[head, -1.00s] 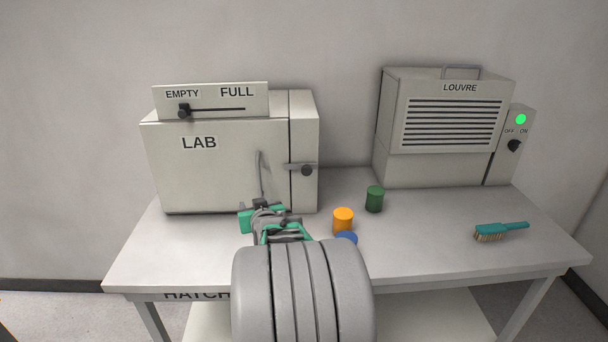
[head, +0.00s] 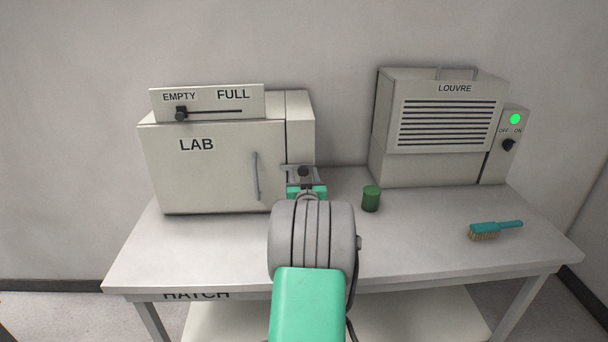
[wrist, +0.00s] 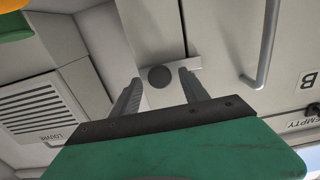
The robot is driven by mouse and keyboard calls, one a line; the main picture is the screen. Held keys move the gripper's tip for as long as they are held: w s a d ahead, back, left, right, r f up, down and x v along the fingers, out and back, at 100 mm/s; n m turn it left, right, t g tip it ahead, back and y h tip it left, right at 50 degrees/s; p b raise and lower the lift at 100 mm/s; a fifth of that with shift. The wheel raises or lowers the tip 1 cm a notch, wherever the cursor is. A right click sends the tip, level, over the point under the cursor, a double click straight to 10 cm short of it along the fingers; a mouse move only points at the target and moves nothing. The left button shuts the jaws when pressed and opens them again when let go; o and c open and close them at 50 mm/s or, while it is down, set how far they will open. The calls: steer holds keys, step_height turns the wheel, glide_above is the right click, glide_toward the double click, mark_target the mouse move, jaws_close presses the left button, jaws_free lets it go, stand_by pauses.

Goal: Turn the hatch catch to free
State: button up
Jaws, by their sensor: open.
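The hatch catch is a dark round knob (wrist: 160,76) on a flat grey bar (wrist: 193,63). It sits on the narrow panel right of the LAB door (head: 205,170). In the head view the bar (head: 287,168) lies level, its left end reaching the door's edge. My gripper (wrist: 159,78) is open, its two fingers pointing at the catch with the knob between the tips in the wrist view. I cannot tell whether they touch it. In the head view my gripper (head: 305,183) is just below the knob, its fingers partly hidden by my arm.
The door's upright handle (head: 256,176) is left of the catch. A green can (head: 371,199) stands to the right, before the LOUVRE box (head: 425,165). A teal brush (head: 496,230) lies at the table's right. An EMPTY–FULL slider (head: 208,103) tops the LAB box.

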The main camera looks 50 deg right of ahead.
steer(key=shift+c, duration=0.4)
jaws_close()
stand_by(0.9)
